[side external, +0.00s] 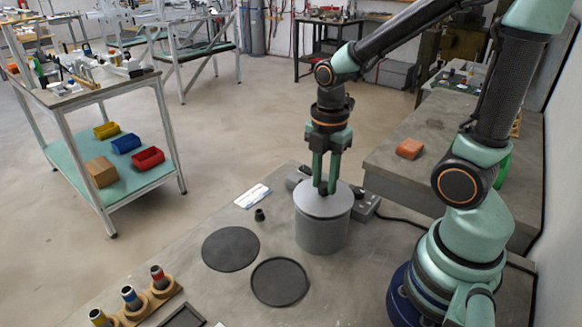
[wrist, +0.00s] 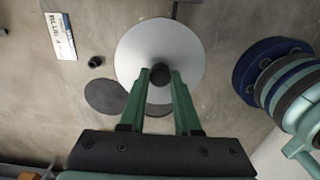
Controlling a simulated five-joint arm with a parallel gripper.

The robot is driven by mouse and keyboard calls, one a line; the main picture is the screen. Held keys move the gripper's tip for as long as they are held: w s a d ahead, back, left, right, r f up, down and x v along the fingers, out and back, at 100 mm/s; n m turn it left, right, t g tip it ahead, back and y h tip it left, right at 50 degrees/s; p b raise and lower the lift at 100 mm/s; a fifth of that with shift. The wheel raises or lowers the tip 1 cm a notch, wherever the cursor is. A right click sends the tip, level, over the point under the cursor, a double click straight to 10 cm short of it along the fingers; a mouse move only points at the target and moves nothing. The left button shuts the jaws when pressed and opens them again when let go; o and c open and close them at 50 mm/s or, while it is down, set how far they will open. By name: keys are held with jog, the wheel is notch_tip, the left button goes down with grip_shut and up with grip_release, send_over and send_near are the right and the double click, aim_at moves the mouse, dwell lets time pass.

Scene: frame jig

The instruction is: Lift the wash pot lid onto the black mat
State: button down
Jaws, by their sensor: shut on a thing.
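The wash pot (side external: 322,233) is a grey cylinder standing on the grey bench in the side view. Its pale grey round lid (side external: 312,203) sits on top, with no gap visible between them. The lid (wrist: 150,45) fills the middle of the wrist view and hides the pot. My gripper (side external: 325,188) points straight down over the lid's middle. Its fingertips (wrist: 161,76) are shut on the dark knob (wrist: 160,73) of the lid. The flat round black mat (side external: 231,249) lies on the bench left of the pot, bare.
A dark round rimmed dish (side external: 279,282) lies between the mat and the bench front. A small black cap (side external: 259,214) and a white label card (side external: 252,196) lie behind the mat. A wooden rack (side external: 135,305) with several coloured cylinders stands front left. A grey box (side external: 365,204) with a cable is behind the pot.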

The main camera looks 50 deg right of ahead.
aim_at(323, 184)
notch_tip(323, 184, up, 21)
dwell(0.6)
jog(key=shift+w+f, duration=0.1)
jog(key=shift+f, duration=0.05)
jog(key=w+a+f+n, duration=0.3)
jog(key=w+a+f, duration=0.3)
jog(key=w+f, duration=0.35)
jog(key=shift+w+a+f+n, duration=0.6)
jog(key=shift+a+f, duration=1)
jog(key=shift+f, duration=1.85)
jog(key=shift+w+a+f+n, duration=0.6)
jog(key=shift+a+f, duration=0.95)
jog(key=shift+f, duration=1.85)
jog(key=shift+w+a+f+n, duration=0.3)
jog(key=shift+w+a+f, duration=0.9)
jog(key=shift+f, duration=2.25)
jog(key=shift+s+a+f, duration=0.2)
jog(key=shift+s+a, duration=0.2)
jog(key=shift+f, duration=0.3)
